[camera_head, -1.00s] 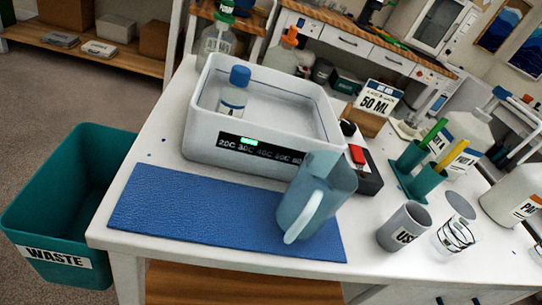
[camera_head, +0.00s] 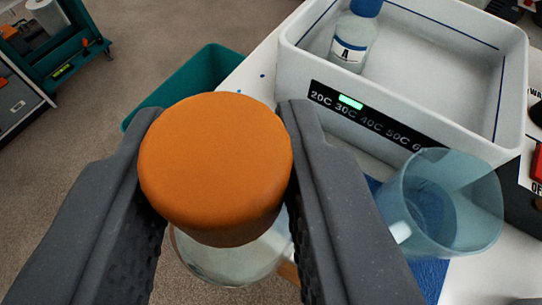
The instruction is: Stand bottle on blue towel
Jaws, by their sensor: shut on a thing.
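My gripper (camera_head: 222,112) is shut on a bottle by its wide orange cap (camera_head: 214,165). I look down on the cap, and the clear body (camera_head: 228,262) shows below it, mostly hidden by the cap and fingers. The blue towel (camera_head: 431,278) lies on the white table to the right of my gripper. Only parts of it show, past the right finger and around the jug. The bottle appears left of the visible towel; its height above the table I cannot tell.
A translucent blue jug (camera_head: 440,205) stands on the towel's right part. A white bath (camera_head: 400,85) with a blue-capped bottle (camera_head: 353,38) inside is behind. A teal waste bin (camera_head: 205,75) is on the floor at left. A red switch (camera_head: 537,160) is at the right edge.

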